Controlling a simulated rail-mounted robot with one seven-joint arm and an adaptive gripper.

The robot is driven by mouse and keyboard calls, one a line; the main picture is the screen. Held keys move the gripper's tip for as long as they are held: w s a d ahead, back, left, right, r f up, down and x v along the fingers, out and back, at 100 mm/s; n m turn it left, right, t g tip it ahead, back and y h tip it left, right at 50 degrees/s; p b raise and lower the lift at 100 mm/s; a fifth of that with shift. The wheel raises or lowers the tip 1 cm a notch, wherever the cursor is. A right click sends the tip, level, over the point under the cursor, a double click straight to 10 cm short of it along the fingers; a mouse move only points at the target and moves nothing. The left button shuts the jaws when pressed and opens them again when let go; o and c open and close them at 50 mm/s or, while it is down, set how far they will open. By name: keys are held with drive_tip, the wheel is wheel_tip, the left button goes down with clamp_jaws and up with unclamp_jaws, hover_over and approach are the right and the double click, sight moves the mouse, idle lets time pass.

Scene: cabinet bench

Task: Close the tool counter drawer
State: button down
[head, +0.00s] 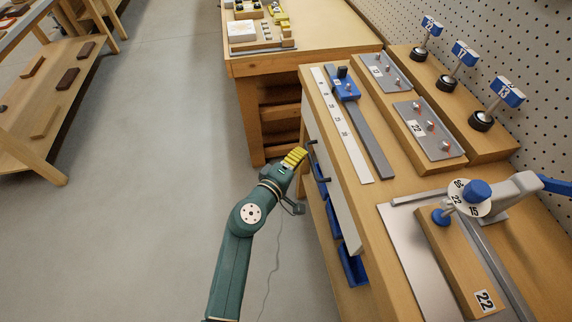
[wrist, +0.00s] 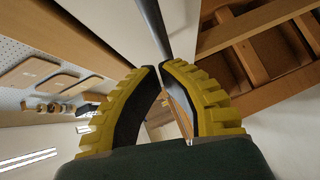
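The tool counter (head: 345,170) stands in the middle right of the head view. Its drawer has a long pale front (head: 335,195) along the counter's left side, with a dark bar handle (head: 317,165). How far the drawer stands out is hard to tell. My gripper (head: 303,150) is beside the front, at the far end of the handle. In the wrist view, its yellow fingers (wrist: 160,67) come together at the tips, with the dark bar (wrist: 152,25) running just beyond them. I cannot tell whether the tips touch the bar. Nothing shows held between the fingers.
Blue bins (head: 352,265) sit below the drawer front. A wooden workbench (head: 310,50) stands just beyond the counter. Fixtures and a clamp arm (head: 515,190) are on the counter top, with a pegboard wall (head: 480,40) behind. The floor (head: 150,150) to the left is clear.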

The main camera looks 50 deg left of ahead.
drive_tip(key=a+p+v, duration=0.1)
drive_tip(key=p+v, duration=0.2)
drive_tip(key=v, duration=0.9)
drive_tip(key=shift+s+a, duration=0.25)
drive_tip(key=shift+a, duration=0.15)
drive_tip(key=shift+r, duration=0.15)
